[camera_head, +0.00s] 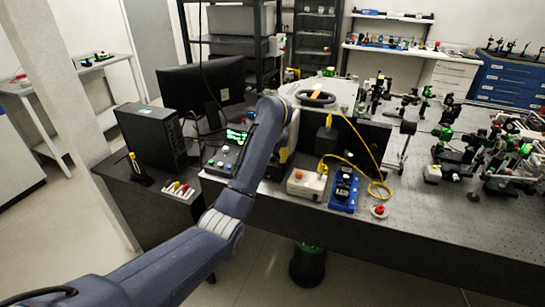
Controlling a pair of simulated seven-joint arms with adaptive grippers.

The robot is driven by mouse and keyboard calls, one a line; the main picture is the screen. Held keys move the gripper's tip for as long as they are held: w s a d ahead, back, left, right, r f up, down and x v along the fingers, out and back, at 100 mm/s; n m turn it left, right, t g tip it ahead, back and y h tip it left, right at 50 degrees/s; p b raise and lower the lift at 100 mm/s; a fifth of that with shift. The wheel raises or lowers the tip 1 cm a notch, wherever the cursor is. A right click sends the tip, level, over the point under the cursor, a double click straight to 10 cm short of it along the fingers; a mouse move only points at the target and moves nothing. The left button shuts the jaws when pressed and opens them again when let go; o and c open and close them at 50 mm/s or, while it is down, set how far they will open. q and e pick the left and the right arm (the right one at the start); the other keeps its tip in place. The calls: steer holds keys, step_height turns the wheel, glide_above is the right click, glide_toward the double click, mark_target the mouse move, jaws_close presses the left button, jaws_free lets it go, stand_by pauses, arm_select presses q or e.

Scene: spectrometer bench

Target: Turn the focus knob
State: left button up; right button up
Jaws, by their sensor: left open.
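My left arm reaches in from the lower left, bends over the bench and turns down at its far end. My left gripper (283,158) is open, small in the picture and partly hidden behind my own forearm. It is beside a black box unit (326,139) and above the bench front. I cannot pick out the focus knob with certainty; it may be too small or hidden by the arm. My right gripper is not in view.
Optical mounts (505,150) crowd the right. A control panel (224,157) is left of the arm.

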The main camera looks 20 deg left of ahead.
arm_select(q)
jaws_close()
steer(key=shift+d, duration=0.1)
stand_by(0.3)
